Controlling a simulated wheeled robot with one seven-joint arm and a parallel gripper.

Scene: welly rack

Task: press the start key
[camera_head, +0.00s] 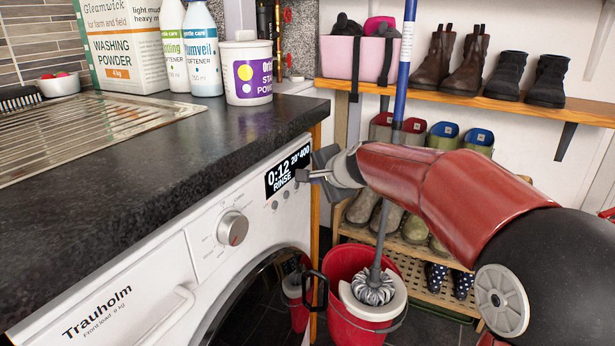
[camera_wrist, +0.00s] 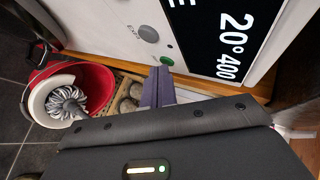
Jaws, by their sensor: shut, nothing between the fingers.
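The washing machine (camera_head: 140,275) is white, with a dial (camera_head: 232,229) and a black display (camera_head: 289,172) reading 0:12, 20° 400, RINSE. Small round keys (camera_head: 275,205) sit below the display. In the wrist view, a grey key (camera_wrist: 148,34) and a smaller key with a green mark (camera_wrist: 167,61), which looks like the start key, show on the white panel beside the display (camera_wrist: 225,40). My gripper (camera_head: 301,176) is shut and empty in front of the panel's right end. In the wrist view its fingertips (camera_wrist: 160,70) appear right by the green-marked key; I cannot tell whether they touch it.
A black worktop (camera_head: 150,150) overhangs the machine, close above my gripper. A boot rack (camera_head: 410,260) and a wooden shelf (camera_head: 480,95) with boots are behind my arm. A blue pole (camera_head: 404,60) stands upright.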

